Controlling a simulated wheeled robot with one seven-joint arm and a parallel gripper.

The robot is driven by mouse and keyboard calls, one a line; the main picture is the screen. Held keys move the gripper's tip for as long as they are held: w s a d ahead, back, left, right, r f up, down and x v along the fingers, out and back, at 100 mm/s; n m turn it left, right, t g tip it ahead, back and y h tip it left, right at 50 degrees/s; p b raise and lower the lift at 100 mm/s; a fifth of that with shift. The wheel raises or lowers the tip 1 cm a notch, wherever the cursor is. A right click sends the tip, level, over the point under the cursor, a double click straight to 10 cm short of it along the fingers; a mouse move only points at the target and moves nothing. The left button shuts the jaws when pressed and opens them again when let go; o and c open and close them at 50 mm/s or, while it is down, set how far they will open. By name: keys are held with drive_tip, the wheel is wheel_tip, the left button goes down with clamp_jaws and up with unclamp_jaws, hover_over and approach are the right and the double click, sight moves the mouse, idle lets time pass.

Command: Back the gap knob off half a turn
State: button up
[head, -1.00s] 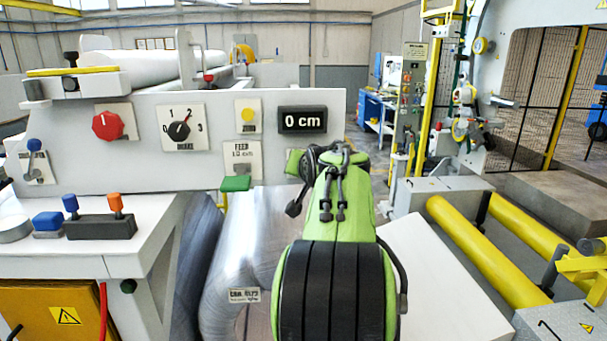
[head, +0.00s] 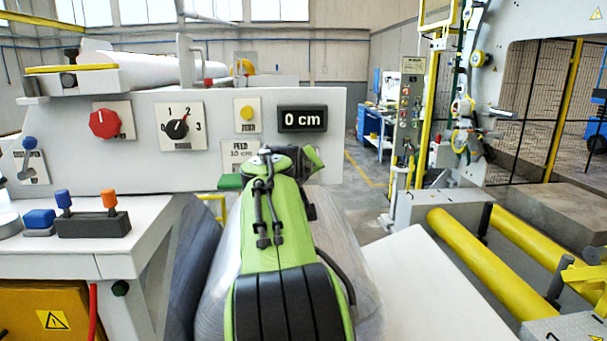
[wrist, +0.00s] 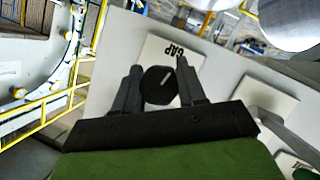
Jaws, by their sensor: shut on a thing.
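In the wrist view, the gap knob (wrist: 158,88) is a round black knob with a pale pointer line, on a white plate (wrist: 188,60). The plate's lettering is upside down in this view and reads GAP. The pointer line slants toward the upper right of the picture. My gripper (wrist: 160,84) has one finger on each side of the knob and is shut on it.
The panel in the head view carries a red knob (head: 105,124), a brake dial (head: 177,129) pointing near 2, a yellow button (head: 247,113) and a display (head: 302,119) reading 0 cm. Yellow rollers (head: 470,245) lie at right.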

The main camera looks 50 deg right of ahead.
drive_tip(key=shift+f+n+g+h, duration=0.1)
drive_tip(key=shift+n+g+h, duration=0.25)
drive_tip(key=shift+n, duration=0.35)
drive_tip(key=o, duration=1)
drive_tip(key=shift+d, duration=0.15)
drive_tip(key=shift+o, duration=0.2)
drive_tip(key=v, duration=1.6)
drive_tip(key=shift+f+b, duration=0.2)
drive_tip(key=shift+b, duration=0.15)
